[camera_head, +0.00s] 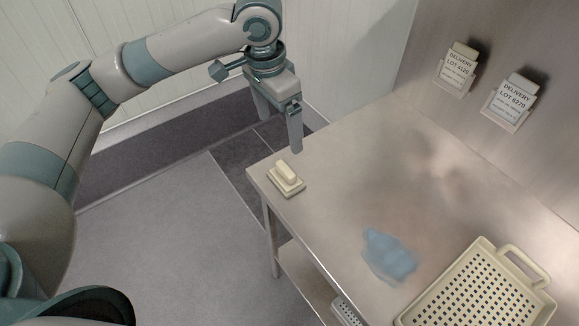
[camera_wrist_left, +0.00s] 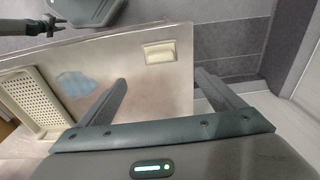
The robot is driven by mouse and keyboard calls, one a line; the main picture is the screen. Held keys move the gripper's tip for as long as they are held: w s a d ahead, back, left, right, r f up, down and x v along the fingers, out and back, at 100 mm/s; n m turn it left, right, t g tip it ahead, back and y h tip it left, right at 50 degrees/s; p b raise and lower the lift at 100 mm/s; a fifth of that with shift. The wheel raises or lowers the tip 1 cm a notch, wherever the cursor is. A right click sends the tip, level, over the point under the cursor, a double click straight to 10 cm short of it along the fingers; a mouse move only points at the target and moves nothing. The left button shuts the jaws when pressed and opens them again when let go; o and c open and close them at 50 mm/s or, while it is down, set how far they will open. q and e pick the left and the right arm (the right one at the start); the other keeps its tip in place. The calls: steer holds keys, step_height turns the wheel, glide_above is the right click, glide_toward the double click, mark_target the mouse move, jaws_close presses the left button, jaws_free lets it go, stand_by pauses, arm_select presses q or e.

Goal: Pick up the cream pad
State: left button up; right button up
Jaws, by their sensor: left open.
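The cream pad (camera_head: 286,179) is a small block with a raised grip on top. It lies flat near the left corner of the metal table (camera_head: 345,150). In the left wrist view the pad (camera_wrist_left: 159,52) is ahead of the fingers, between their lines. My left gripper (camera_head: 279,128) is open and empty, with its fingers pointing down, above and beyond the pad near the table's far left edge. It also shows in the left wrist view (camera_wrist_left: 160,85), with its two fingers wide apart. The gripper does not touch the pad.
A blue translucent patch (camera_head: 389,256) lies on the table. A cream perforated tray (camera_head: 483,247) with a handle is at the lower right. Two label holders (camera_head: 457,70) (camera_head: 510,101) are on the back wall. The table around the pad is clear.

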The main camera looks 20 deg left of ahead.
arm_select(q)
steer(key=p, duration=0.3)
glide_above(286, 169)
steer(key=f, duration=1)
steer(key=shift+s+a+f, duration=0.2)
steer(key=shift+a+f, duration=0.05)
steer(key=shift+f, duration=0.7)
steer(key=shift+p, duration=0.3)
